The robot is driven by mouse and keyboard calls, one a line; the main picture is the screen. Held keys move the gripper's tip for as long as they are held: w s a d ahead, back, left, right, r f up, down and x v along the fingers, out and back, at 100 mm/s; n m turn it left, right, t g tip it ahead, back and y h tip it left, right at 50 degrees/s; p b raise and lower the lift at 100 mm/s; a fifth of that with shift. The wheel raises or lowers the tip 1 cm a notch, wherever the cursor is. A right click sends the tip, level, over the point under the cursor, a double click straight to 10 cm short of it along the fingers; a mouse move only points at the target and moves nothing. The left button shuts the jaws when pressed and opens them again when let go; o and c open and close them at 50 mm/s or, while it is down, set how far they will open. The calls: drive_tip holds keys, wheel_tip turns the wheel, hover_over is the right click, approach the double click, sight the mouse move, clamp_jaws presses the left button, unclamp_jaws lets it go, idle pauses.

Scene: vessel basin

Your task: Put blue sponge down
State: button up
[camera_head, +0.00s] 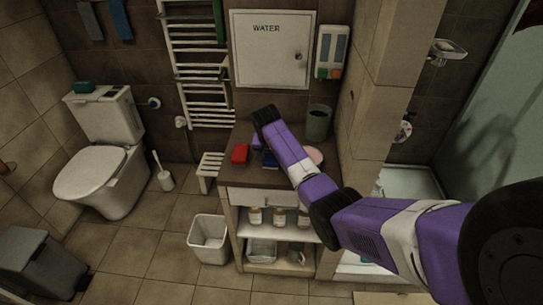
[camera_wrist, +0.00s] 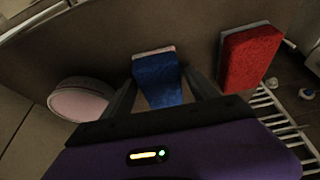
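The blue sponge (camera_wrist: 158,82) is between the two fingers of my gripper (camera_wrist: 160,75) in the wrist view, with a pale layer along its far edge. The fingertips lie close along its two sides, and my gripper appears shut on it. In the head view, a small part of the blue sponge (camera_head: 269,159) shows beside my arm, over the dark countertop (camera_head: 237,140). I cannot tell whether its underside touches the countertop.
A red sponge (camera_wrist: 249,58) lies to the right; it also shows in the head view (camera_head: 240,153). A round pinkish dish (camera_wrist: 80,99) is to the left. A grey bin-like cup (camera_head: 318,124) stands at the counter's back. A towel rack (camera_head: 208,113) is behind left.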

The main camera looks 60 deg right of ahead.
idle(0.3)
drive_tip(key=shift+f+b, duration=0.15)
drive_tip(key=shift+b, duration=0.15)
drive_tip(key=shift+b+v, duration=0.7)
drive_tip(key=shift+v, duration=3.25)
